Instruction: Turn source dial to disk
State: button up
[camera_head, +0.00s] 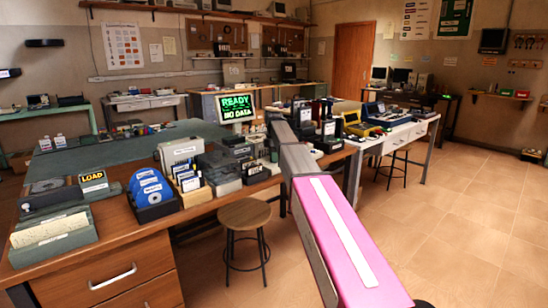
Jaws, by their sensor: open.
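I cannot make out the source dial in this view. A monitor (237,107) toward the back of the bench shows green text reading "READY" and "NO DATA". A small display (93,181) at the left reads "LOAD". Blue disks (150,187) stand in a dark holder at the front of the desk. My arm, with a pink link, reaches from the bottom right toward the bench. My gripper does not show; the arm's far end hides part of the bench.
A wooden desk (121,224) with drawers fills the left front, with a card box (50,235) on it. A round stool (244,215) stands before the bench. A side table (400,134) holds devices at right. The tiled floor (470,215) at right is clear.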

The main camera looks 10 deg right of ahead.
grip_shut()
jog(key=shift+m, duration=0.3)
jog(key=m, duration=1.1)
jog(key=shift+m, duration=2.2)
